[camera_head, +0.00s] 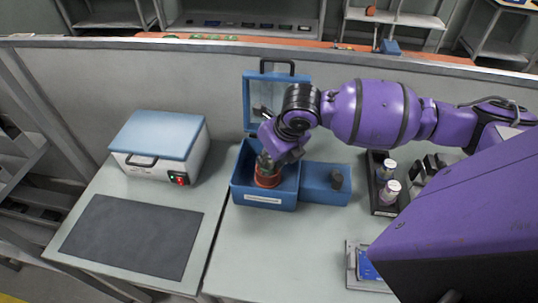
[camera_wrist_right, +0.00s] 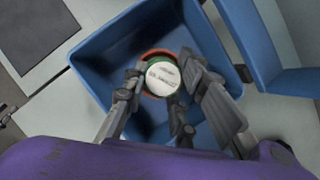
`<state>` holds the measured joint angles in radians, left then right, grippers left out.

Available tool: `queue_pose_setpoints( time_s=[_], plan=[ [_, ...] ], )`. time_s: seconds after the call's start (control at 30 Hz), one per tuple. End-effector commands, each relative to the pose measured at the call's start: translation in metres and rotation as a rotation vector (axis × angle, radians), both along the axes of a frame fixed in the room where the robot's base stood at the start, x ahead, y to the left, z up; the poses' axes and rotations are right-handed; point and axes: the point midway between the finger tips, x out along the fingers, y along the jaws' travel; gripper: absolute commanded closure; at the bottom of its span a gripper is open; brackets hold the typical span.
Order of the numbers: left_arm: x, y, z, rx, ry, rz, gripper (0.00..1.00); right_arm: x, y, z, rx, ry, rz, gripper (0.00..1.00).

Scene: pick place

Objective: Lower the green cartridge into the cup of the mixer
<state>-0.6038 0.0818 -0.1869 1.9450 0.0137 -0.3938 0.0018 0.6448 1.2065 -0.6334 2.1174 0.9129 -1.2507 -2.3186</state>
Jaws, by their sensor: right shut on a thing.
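The mixer is a blue box (camera_head: 243,190) with its lid (camera_head: 252,92) standing open behind it. An orange cup (camera_head: 267,181) sits inside the box; its rim (camera_wrist_right: 158,52) shows in the right wrist view. My right gripper (camera_head: 268,163) reaches down into the box over the cup. In the right wrist view its fingers (camera_wrist_right: 163,75) are shut on the green cartridge (camera_wrist_right: 163,78), which shows a white round labelled top and a green edge. The cartridge is over or within the cup's rim; its lower end is hidden, so depth is unclear. My left gripper is not in view.
A blue side block with a dark knob (camera_head: 337,179) adjoins the box. A dark rack with white-topped vials (camera_head: 389,190) stands to the right. A white case with a blue lid (camera_head: 160,135) and a dark mat (camera_head: 133,236) are to the left.

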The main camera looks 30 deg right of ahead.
Motion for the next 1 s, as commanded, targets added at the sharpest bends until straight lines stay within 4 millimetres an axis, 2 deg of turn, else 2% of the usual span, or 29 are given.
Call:
queue_pose_setpoints(
  time_s=[0.2, 0.23, 0.37, 0.6, 0.7, 1.0],
  plan=[
    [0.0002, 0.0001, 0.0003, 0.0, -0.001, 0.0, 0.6, 0.0005, 0.0, 0.0013, 0.0, -0.002, 0.0, 1.0],
    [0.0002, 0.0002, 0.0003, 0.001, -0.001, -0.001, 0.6, 0.0005, 0.0, 0.0013, 0.0, -0.002, 0.0, 0.71],
    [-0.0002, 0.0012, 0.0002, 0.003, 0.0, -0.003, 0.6, 0.0003, 0.0, 0.001, 0.0, -0.002, 0.0, 0.54],
    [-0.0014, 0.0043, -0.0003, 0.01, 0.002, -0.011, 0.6, 0.0001, 0.0, 0.0006, 0.0, 0.0, 0.0, 0.53],
    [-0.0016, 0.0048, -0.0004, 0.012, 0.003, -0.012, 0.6, -0.0004, -0.0001, -0.0001, 0.0, 0.001, 0.0, 0.66],
    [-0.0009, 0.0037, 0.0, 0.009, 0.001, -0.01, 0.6, -0.0001, 0.0001, 0.0006, 0.0, 0.0, 0.0, 0.67]
  ],
)
